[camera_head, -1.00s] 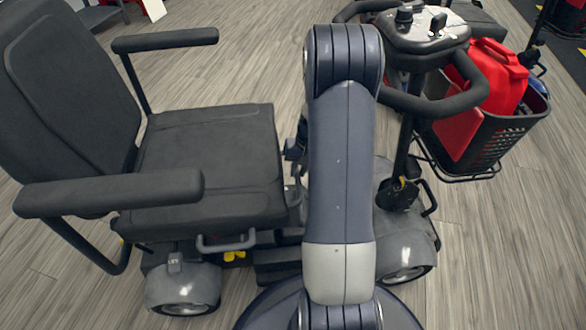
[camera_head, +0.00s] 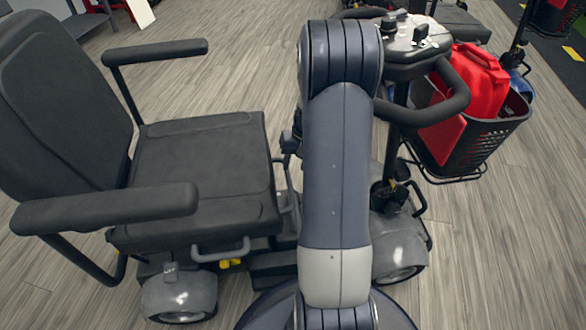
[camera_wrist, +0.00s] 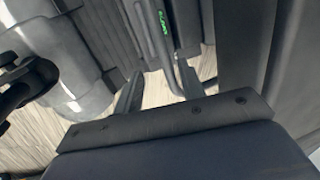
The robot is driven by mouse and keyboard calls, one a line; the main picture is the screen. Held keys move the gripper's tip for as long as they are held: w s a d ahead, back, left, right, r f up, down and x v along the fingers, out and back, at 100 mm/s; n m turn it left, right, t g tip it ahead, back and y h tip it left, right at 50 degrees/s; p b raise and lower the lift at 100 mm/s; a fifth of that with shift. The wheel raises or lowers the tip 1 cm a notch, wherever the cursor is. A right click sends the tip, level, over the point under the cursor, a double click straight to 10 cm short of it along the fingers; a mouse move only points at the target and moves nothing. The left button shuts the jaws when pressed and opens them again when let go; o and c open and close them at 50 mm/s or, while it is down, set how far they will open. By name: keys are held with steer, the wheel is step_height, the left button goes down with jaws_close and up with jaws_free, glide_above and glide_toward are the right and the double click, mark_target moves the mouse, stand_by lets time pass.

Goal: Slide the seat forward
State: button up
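The dark grey scooter seat (camera_head: 200,165) is at the left in the head view, with its backrest (camera_head: 60,100) on the far left and an armrest on each side. A grey looped bar (camera_head: 222,250) sticks out under the seat's near side. My arm stands between the seat and the steering column, and hides my gripper in the head view. In the wrist view my gripper (camera_wrist: 158,90) has its two dark fingers apart. A grey bar (camera_wrist: 167,45) with green lettering shows beyond the fingers, seemingly in line with the gap. I cannot tell whether they touch.
The steering column with handlebars (camera_head: 455,100) stands right of my arm. A black basket (camera_head: 480,150) there holds a red container (camera_head: 475,85). Other scooters stand at the upper right. Wood-look floor is free at the top middle and lower right.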

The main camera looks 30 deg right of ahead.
mark_target(289, 179)
steer(key=r, duration=0.1)
steer(key=r+p, duration=0.1)
steer(key=r, duration=0.1)
steer(key=d+r, duration=0.1)
steer(key=r, duration=0.1)
steer(key=shift+s+r, duration=0.1)
steer(key=shift+s, duration=0.15)
steer(key=f+b, duration=0.1)
steer(key=f, duration=0.2)
steer(key=a+f+b, duration=0.1)
steer(key=f, duration=0.3)
steer(key=w+a+f+b, duration=0.1)
steer(key=f, duration=0.3)
steer(key=shift+b, duration=0.4)
steer(key=shift+a+r, duration=0.2)
steer(key=shift+a, duration=0.05)
